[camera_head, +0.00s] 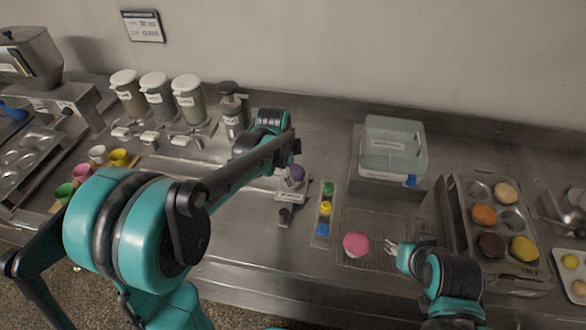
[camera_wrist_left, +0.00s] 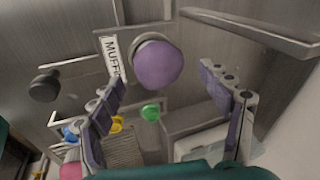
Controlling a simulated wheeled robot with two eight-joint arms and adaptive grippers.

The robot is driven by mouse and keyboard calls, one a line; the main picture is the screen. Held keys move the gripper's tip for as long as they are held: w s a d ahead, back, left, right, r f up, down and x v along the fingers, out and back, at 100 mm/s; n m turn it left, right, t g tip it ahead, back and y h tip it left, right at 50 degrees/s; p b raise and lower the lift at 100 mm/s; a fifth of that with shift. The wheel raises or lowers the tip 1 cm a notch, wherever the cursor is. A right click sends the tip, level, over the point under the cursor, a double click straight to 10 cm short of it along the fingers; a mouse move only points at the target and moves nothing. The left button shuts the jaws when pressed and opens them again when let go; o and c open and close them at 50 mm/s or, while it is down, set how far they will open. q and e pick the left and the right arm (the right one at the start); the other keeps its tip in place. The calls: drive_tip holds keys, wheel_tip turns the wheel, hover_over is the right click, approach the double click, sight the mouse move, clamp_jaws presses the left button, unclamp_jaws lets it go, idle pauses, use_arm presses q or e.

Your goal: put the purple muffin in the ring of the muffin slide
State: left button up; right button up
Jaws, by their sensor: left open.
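The purple muffin (camera_head: 296,173) is at the muffin slide (camera_head: 290,194), a small metal fixture in mid-counter. In the left wrist view the muffin (camera_wrist_left: 158,66) shows its domed purple top, with a grey rim, apparently the ring (camera_wrist_left: 146,39), visible behind its upper edge. It looks seated in or right over the ring; the depth is hard to tell. My left gripper (camera_wrist_left: 163,78) is open, its fingers apart on either side of the muffin's line and not touching it. My right gripper (camera_head: 392,249) is low beside a pink muffin (camera_head: 356,244); its finger gap is too small to judge.
A strip with green, yellow and blue buttons (camera_head: 326,209) lies right of the slide. A clear-lidded box (camera_head: 392,148) stands behind. A muffin tin (camera_head: 468,196) is at the right, canisters (camera_head: 188,98) and small cups (camera_head: 98,154) at the left.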

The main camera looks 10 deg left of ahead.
use_arm(q)
drive_tip(key=d+p+v, duration=0.1)
drive_tip(key=p+v, duration=0.1)
drive_tip(key=v, duration=0.6)
drive_tip(key=s+a+n+t, duration=0.1)
drive_tip(key=s+a+n, duration=0.1)
drive_tip(key=s+n, duration=0.6)
drive_tip(key=s+a+n+t+y, duration=0.1)
drive_tip(key=s+a+n+t, duration=0.1)
drive_tip(key=s+n, duration=0.6)
drive_tip(key=s+a, duration=0.1)
drive_tip(key=s, duration=0.3)
drive_tip(key=shift+s+t, duration=0.25)
drive_tip(key=shift+t, duration=0.05)
drive_tip(key=shift+a, duration=0.1)
wheel_tip(320, 180, down, 5)
drive_tip(key=b, duration=0.5)
drive_tip(key=shift+f, duration=0.1)
